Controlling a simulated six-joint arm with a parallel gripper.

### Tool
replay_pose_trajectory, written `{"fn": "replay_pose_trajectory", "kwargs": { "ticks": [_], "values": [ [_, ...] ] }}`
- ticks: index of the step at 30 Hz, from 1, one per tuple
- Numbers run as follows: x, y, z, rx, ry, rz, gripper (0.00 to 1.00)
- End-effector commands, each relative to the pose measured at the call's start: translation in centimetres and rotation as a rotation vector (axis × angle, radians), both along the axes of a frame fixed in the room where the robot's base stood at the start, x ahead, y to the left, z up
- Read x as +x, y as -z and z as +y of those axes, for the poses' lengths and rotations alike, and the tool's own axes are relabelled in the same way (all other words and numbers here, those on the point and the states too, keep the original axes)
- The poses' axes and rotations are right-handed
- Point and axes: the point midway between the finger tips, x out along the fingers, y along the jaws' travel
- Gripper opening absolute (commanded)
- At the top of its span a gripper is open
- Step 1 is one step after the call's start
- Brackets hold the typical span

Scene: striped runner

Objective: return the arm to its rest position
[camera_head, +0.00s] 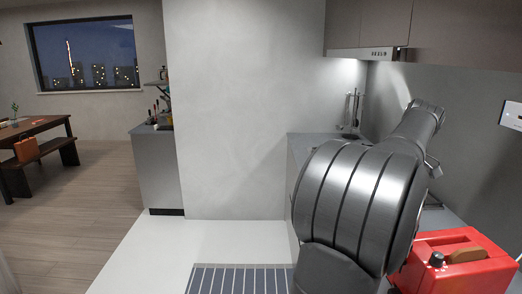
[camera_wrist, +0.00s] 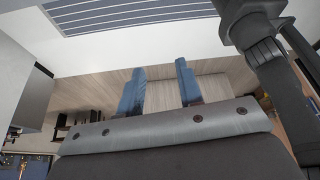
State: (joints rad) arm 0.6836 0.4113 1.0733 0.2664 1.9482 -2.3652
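My gripper (camera_wrist: 160,82) shows in the wrist view as two blue fingers standing well apart. Nothing is between them except the view of the floor beyond, so it is open and empty. In the head view my grey arm fills the right of centre, and the gripper itself cannot be made out there. The wrist view is upside down, with a dark link of mine at its upper right.
A red toaster (camera_head: 462,274) with a brown slice in it stands close to my arm at the lower right. The grey counter (camera_head: 303,146) runs behind my arm. A striped runner (camera_head: 240,281) lies on the white floor (camera_head: 160,250), which is otherwise clear.

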Motion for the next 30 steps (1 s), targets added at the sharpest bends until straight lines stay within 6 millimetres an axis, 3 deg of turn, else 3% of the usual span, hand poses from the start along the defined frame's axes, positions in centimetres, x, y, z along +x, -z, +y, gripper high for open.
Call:
{"fn": "replay_pose_trajectory", "kwargs": {
  "ticks": [12,30],
  "values": [
    [5.9,4.3,4.3,0.001,0.210,0.002,0.33],
    [11.6,13.2,10.0,0.000,0.604,0.006,0.33]
  ]
}}
